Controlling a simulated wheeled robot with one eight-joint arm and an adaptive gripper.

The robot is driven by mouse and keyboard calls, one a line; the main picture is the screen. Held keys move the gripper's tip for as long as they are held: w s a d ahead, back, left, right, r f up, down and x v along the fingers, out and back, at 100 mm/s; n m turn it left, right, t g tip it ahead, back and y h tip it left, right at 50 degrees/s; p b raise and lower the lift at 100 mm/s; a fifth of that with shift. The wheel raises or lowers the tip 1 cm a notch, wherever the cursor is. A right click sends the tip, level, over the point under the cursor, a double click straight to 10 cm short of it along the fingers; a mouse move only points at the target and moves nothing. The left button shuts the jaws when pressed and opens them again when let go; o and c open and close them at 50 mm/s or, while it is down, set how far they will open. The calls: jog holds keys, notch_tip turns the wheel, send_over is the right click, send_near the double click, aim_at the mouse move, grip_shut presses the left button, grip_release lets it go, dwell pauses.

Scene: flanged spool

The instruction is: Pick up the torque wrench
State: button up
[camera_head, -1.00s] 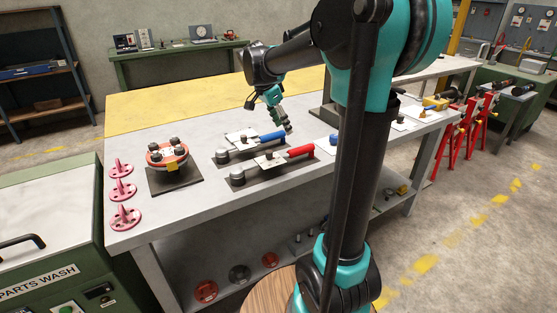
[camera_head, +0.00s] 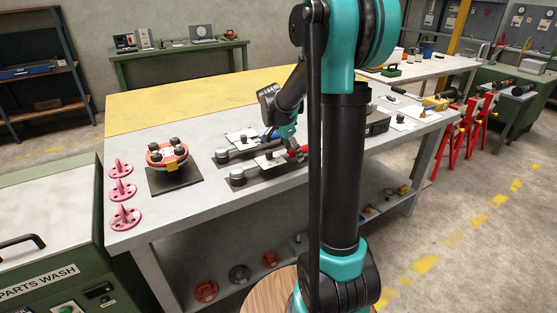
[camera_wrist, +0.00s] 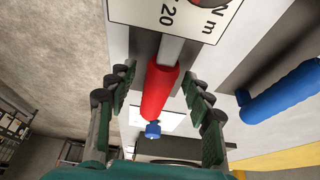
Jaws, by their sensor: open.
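Two torque wrenches lie side by side on dark mats on the bench. The nearer one (camera_head: 237,175) has a red handle, which shows between my fingers in the wrist view (camera_wrist: 159,92). My gripper (camera_wrist: 159,75) is open, with a green-padded finger on each side of the red handle and gaps visible. Contact is not visible. A white card (camera_wrist: 175,15) marked "20" and "N m" is by the red wrench.
A flanged spool (camera_head: 168,154) with dark bolts stands on a dark mat to the left. Several pink pegged parts (camera_head: 122,190) line the bench's left edge. The bench's yellow back strip (camera_head: 180,100) is clear. My arm hides part of the bench's right side.

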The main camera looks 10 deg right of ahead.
jog(key=shift+d+f, duration=0.15)
jog(key=shift+f, duration=0.15)
jog(key=shift+c, duration=0.4)
grip_shut()
jog(key=shift+r, duration=0.1)
